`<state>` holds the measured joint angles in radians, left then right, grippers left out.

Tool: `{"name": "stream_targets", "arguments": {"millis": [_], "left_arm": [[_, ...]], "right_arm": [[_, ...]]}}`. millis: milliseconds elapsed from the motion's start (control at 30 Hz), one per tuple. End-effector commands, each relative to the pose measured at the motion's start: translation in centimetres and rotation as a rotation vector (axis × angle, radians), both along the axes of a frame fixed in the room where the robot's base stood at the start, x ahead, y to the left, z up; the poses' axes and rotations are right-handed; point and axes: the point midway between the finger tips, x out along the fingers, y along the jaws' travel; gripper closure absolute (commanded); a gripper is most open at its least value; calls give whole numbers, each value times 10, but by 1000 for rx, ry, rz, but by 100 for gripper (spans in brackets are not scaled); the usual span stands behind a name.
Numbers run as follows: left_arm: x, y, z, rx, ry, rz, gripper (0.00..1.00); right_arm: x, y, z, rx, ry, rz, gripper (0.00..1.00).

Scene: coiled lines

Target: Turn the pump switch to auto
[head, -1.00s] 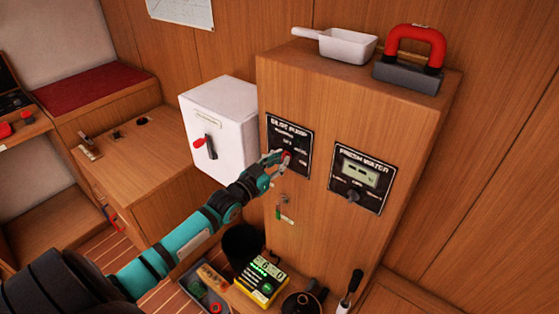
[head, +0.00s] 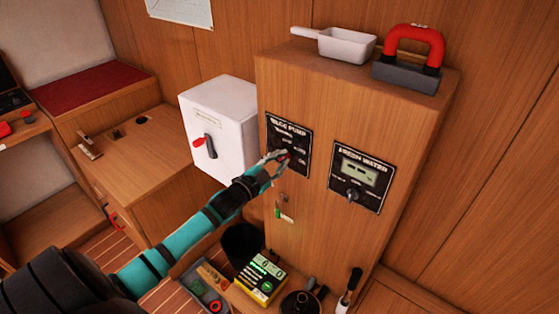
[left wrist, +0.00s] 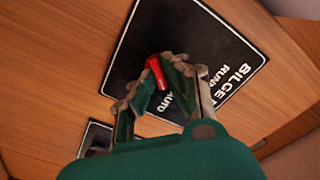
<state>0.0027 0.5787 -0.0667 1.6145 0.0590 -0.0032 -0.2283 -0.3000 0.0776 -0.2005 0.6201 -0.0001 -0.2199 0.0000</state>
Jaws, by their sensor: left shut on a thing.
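The black bilge pump panel (head: 296,137) is on the upper left of the wooden cabinet's front. In the left wrist view the panel (left wrist: 190,45) shows tilted, with "BILGE", "RUN" and "AUTO" lettering readable. Its small red switch knob (left wrist: 155,71) sits between the fingertips. My left gripper (head: 281,157) is at the panel's lower middle, shut on the knob; in the left wrist view its fingers (left wrist: 155,84) close around it. The fingers hide part of the knob, so I cannot tell exactly which position it points to. My right gripper is not in view.
A fresh water panel (head: 361,177) with a dark knob is to the right. A white box (head: 220,125) with a red-tipped lever stands left of the cabinet. A white scoop (head: 345,46) and red-handled block (head: 408,77) are on top.

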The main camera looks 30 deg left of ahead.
Motion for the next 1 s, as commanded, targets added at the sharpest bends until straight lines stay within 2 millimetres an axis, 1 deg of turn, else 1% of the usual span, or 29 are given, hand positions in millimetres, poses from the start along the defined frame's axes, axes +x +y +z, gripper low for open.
{"name": "stream_targets", "arguments": {"millis": [200, 567, 600, 767, 1000], "left_arm": [[0, 0, -1, 35, -1, 0, 100], [0, 0, -1, 39, -1, -1, 100], [0, 0, -1, 39, -1, -1, 88], [0, 0, -1, 39, -2, 0, 67], [0, 0, -1, 39, -2, -1, 67]], "right_arm": [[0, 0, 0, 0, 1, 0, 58], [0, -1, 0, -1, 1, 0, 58], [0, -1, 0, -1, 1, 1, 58], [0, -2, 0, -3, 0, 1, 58], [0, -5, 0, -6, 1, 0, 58]]}}
